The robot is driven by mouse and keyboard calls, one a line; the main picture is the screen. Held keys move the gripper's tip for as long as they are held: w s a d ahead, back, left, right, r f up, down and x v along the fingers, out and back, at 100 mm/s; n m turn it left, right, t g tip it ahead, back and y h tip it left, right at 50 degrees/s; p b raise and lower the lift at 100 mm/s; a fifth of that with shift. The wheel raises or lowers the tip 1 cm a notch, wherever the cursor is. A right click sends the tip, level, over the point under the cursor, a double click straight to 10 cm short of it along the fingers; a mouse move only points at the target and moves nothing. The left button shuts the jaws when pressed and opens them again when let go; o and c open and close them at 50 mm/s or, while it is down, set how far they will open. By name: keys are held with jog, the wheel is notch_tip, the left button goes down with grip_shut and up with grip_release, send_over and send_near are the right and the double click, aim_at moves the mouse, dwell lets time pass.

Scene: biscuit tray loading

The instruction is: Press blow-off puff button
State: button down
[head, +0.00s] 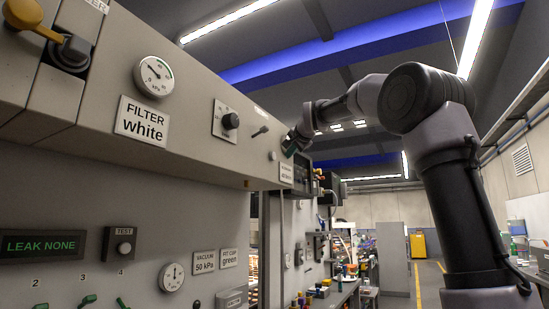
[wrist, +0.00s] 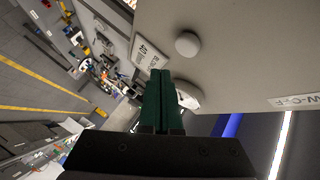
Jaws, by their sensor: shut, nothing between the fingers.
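A small pale round button (wrist: 188,44) stands out from the grey panel in the wrist view, beside a white label (wrist: 151,58) whose print is hard to read. In the head view a small pale button (head: 272,155) shows near the panel's far end, with a small label (head: 286,173) below it. My gripper (wrist: 160,76) has green fingers closed together with nothing between them. Its tips are below the button in the wrist view, apart from it, and overlap the label's edge. In the head view my gripper (head: 290,149) is just right of the button, at the panel's end.
The panel carries a round gauge (head: 153,75), a "FILTER white" label (head: 142,119), a black knob (head: 230,121) and a toggle lever (head: 261,131). A lower panel has a "LEAK NONE" display (head: 41,246) and a TEST button (head: 124,248). A cluttered bench (head: 340,293) stands beyond.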

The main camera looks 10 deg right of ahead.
jog(key=shift+w+a, duration=0.45)
jog(key=shift+a, duration=0.15)
jog(key=shift+w+a, duration=0.4)
jog(key=shift+a, duration=0.2)
dwell(1.2)
jog(key=shift+w+a, duration=0.25)
jog(key=shift+a, duration=0.1)
jog(key=shift+w+a, duration=0.3)
jog(key=shift+a, duration=0.1)
dwell(0.8)
jog(key=shift+d, duration=0.1)
jog(key=shift+s+d, duration=0.55)
jog(key=shift+d, duration=0.1)
jog(key=s+d, duration=0.1)
jog(key=d, duration=0.1)
jog(key=s+d, duration=0.2)
dwell(0.6)
